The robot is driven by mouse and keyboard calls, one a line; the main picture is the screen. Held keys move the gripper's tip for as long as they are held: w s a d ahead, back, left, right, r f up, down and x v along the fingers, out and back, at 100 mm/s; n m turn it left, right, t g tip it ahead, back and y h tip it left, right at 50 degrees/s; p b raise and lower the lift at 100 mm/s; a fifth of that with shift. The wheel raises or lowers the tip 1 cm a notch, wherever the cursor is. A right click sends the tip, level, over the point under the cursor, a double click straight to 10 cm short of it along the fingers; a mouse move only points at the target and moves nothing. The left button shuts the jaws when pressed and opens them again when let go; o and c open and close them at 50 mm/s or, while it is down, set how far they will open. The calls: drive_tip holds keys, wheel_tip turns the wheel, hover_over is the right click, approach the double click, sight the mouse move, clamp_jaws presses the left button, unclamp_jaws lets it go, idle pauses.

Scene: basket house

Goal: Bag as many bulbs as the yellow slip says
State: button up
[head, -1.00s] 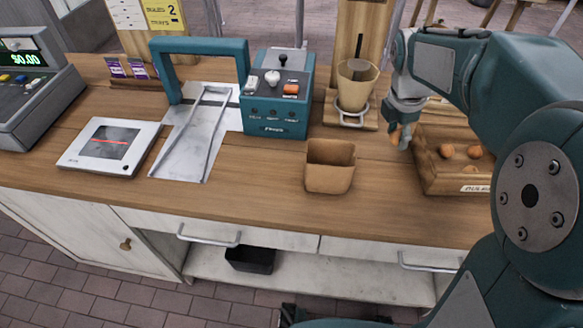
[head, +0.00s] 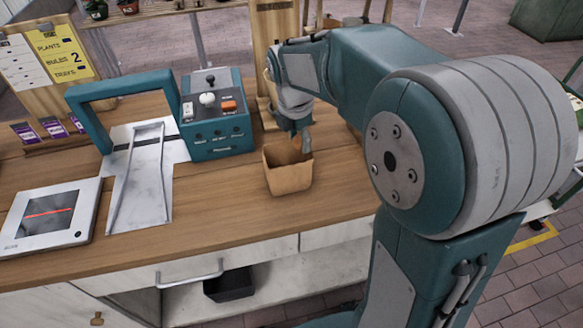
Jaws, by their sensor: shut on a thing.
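The yellow slip (head: 60,52) on the board at the upper left reads PLANTS, BULBS and TRAYS, with a 2 beside BULBS. The open brown paper bag (head: 288,178) stands upright on the wooden counter. My gripper (head: 302,143) points down at the bag's mouth, near its back right rim. It is shut on a bulb (head: 297,143), a small brownish shape mostly hidden by the fingers. I cannot tell how far the bulb is inside the bag. The bag's bottom is hidden. The bulb crate is not visible now.
A teal machine (head: 214,115) with a joystick and buttons stands left of the bag. Further left are a teal-framed metal chute (head: 140,180) and a flat scanner (head: 48,215). The counter (head: 225,225) in front of the bag is clear. A wooden stand is behind my gripper.

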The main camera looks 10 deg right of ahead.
drive_tip(key=a+f, duration=0.2)
drive_tip(key=shift+a, duration=0.35)
drive_tip(key=shift+d, duration=0.65)
drive_tip(key=o, duration=1)
drive_tip(key=shift+d, duration=0.4)
drive_tip(key=shift+o, duration=0.2)
drive_tip(key=shift+a, duration=0.75)
drive_tip(key=shift+r, duration=0.4)
wheel_tip(320, 180, up, 11)
hover_over(288, 148)
drive_tip(key=s+a, duration=0.2)
drive_tip(key=s, duration=0.2)
drive_tip(key=shift+s+d, duration=0.1)
drive_tip(key=shift+d, duration=0.05)
drive_tip(key=shift+d, duration=0.1)
